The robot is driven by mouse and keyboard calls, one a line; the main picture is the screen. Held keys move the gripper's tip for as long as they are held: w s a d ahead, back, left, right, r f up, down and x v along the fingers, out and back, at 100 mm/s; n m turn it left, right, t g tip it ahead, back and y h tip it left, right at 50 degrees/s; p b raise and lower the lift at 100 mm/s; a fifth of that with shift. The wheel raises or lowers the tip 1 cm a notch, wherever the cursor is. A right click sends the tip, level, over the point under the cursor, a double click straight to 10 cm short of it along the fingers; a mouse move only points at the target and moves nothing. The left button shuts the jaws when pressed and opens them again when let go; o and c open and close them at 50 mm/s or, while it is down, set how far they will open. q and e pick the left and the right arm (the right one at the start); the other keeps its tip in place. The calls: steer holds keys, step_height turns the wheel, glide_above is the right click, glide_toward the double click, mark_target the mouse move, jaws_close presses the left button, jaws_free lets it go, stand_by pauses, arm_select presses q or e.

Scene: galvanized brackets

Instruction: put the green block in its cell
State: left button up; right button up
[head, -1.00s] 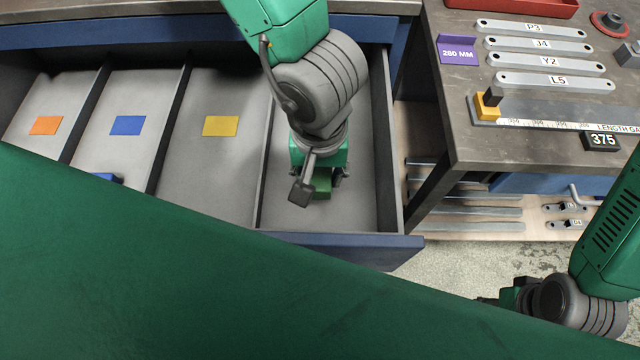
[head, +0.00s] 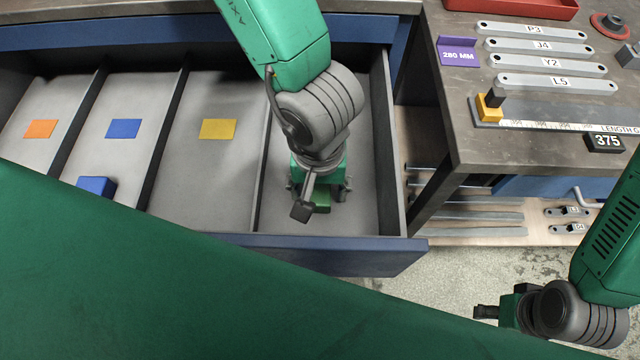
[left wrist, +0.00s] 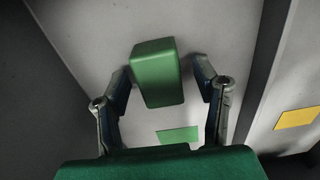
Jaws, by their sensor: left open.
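The green block (head: 321,199) is in the rightmost cell of the open drawer, partly hidden by my left gripper (head: 319,190). In the left wrist view the green block (left wrist: 157,72) lies between the two spread fingers of my left gripper (left wrist: 163,78), with gaps on both sides. A flat green patch (left wrist: 178,135) marks the floor of the same cell; the block is beside it in that view, not covering it. My left gripper is open. My right gripper (head: 488,312) is at the lower right, away from the drawer; its jaw opening is unclear.
Thin dividers separate the cells with orange (head: 41,129), blue (head: 124,128) and yellow (head: 218,129) patches. A blue block (head: 96,187) is in the blue-patch cell. The drawer's front wall (head: 330,255) is near my left gripper. A workbench (head: 455,120) with labelled bars stands right.

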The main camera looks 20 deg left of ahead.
mark_target(319, 190)
arm_select(q)
step_height(319, 190, up, 12)
steer(key=p, duration=0.4)
steer(key=shift+r+p, duration=0.15)
steer(key=shift+p, duration=0.15)
